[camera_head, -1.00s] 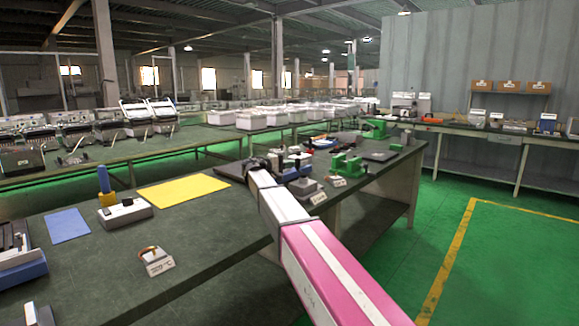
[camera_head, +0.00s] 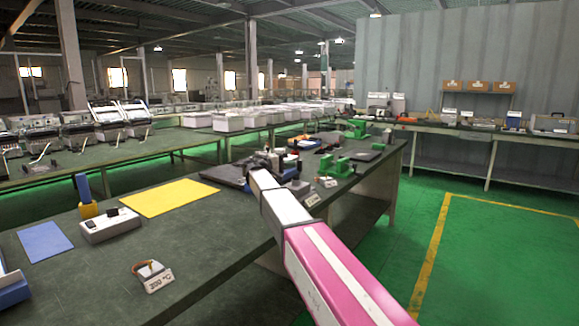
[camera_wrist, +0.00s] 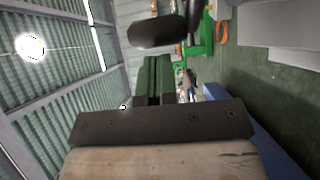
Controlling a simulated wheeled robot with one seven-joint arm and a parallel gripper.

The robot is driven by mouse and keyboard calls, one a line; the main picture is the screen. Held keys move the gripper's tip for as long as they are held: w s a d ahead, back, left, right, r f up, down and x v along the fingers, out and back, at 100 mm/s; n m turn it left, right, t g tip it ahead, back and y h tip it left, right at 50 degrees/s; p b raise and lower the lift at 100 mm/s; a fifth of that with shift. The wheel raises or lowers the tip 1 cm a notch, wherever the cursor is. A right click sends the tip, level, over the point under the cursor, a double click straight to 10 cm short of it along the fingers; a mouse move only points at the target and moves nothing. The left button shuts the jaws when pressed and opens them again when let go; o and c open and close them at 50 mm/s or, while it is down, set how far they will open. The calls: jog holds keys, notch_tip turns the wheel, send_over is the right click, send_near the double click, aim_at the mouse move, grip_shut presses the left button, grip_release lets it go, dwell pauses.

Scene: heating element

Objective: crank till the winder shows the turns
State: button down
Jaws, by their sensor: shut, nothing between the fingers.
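My gripper (camera_wrist: 157,60) shows in the wrist view as two dark green fingers, closed together with nothing between them. A dark rounded bar (camera_wrist: 158,30), perhaps a crank grip, lies just beyond the fingertips; I cannot tell whether they touch. In the head view my arm reaches over the bench's front edge, and its end is among dark equipment (camera_head: 275,157) at the far part of the bench. The winder cannot be made out clearly there, and no turns reading is legible. Green clamp-like devices (camera_head: 335,167) stand just right of my arm's end.
Open green floor (camera_head: 495,255) lies to the right.

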jog(key=shift+s+x, duration=0.25)
jog(key=shift+x, duration=0.9)
jog(key=shift+d, duration=0.15)
jog(key=shift+w, duration=0.1)
jog(key=w+a, duration=0.9)
jog(key=shift+a, duration=0.3)
jog(key=shift+w+a, duration=0.25)
jog(key=shift+a, duration=0.05)
jog(key=shift+s, duration=0.1)
